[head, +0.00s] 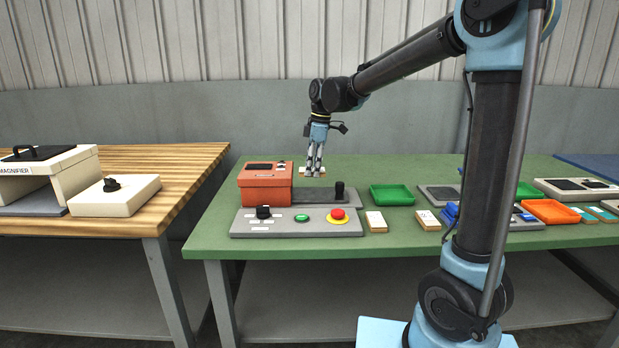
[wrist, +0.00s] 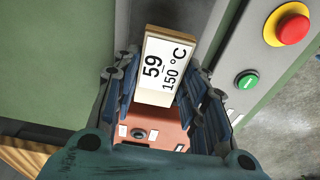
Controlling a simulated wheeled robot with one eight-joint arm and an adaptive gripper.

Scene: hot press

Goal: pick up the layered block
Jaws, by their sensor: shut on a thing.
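The layered block (wrist: 163,62) has a white top labelled "59" and "150 °C" over a tan wooden layer. In the wrist view it sits between the blue-grey fingers of my gripper (wrist: 160,86), which are shut on it. The block is held up in the air, above the press. Its far side and underside are hidden.
The red press (head: 265,187) stands behind a grey panel with a green button (head: 302,218) and a red stop button (head: 338,214). A black post (head: 339,191) stands right of it. A green tray (head: 392,195) and two similar labelled blocks (head: 376,222) (head: 428,221) are farther right.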

